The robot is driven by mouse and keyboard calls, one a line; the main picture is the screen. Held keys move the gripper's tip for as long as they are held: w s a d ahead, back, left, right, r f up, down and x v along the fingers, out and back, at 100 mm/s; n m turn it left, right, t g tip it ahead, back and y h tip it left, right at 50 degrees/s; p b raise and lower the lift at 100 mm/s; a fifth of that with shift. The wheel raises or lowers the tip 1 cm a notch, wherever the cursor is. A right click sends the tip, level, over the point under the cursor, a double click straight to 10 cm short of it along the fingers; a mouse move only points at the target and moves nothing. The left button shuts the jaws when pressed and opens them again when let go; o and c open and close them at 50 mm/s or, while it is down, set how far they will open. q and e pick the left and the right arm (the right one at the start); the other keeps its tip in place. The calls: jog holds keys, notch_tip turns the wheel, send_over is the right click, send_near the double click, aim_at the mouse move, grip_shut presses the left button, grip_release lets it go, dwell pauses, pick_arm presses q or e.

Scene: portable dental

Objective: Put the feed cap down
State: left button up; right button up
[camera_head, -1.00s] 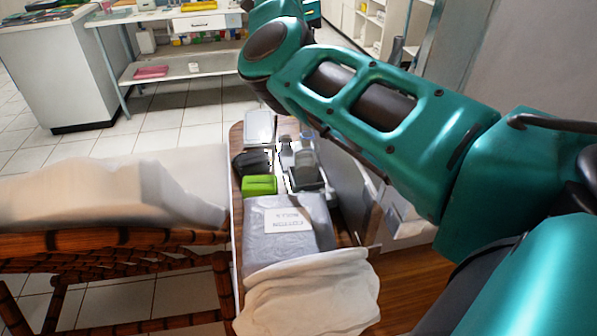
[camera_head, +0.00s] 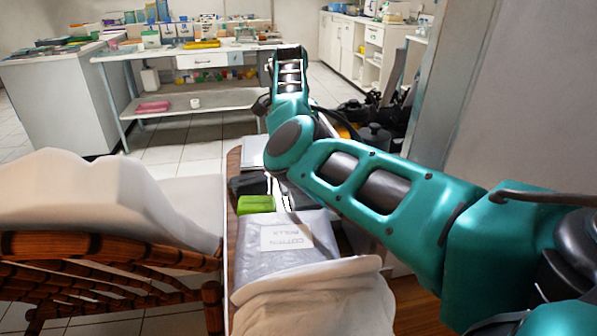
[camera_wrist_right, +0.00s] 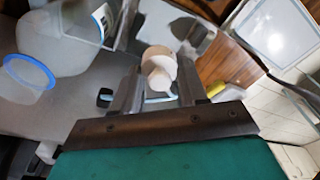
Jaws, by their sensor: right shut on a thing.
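In the right wrist view my right gripper (camera_wrist_right: 152,90) is shut on a small, pale, rounded piece, which I take to be the feed cap (camera_wrist_right: 158,68). The cap sits between the two dark fingers, above a surface whose distance I cannot judge. In the head view my right arm reaches from the right over the narrow wooden stand; the gripper and cap cannot be made out there. My left gripper is in neither view.
The stand holds a grey bag labelled cotton rolls (camera_head: 280,255), a green box (camera_head: 256,204) and a black item (camera_head: 248,184). A white cloth (camera_head: 320,300) covers its near end. The wrist view shows a blue ring (camera_wrist_right: 30,72) and a pale square panel (camera_wrist_right: 278,30).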

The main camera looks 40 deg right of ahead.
notch_tip(320, 180, down, 7)
jog(key=shift+r+b, duration=0.1)
jog(key=shift+b, duration=0.55)
jog(key=o, duration=1)
jog(key=r+p, duration=0.1)
jog(key=r, duration=0.3)
jog(key=a+r+p, duration=0.1)
jog(key=r, duration=0.3)
jog(key=r+p, duration=0.1)
jog(key=r, duration=0.3)
jog(key=shift+a, duration=0.2)
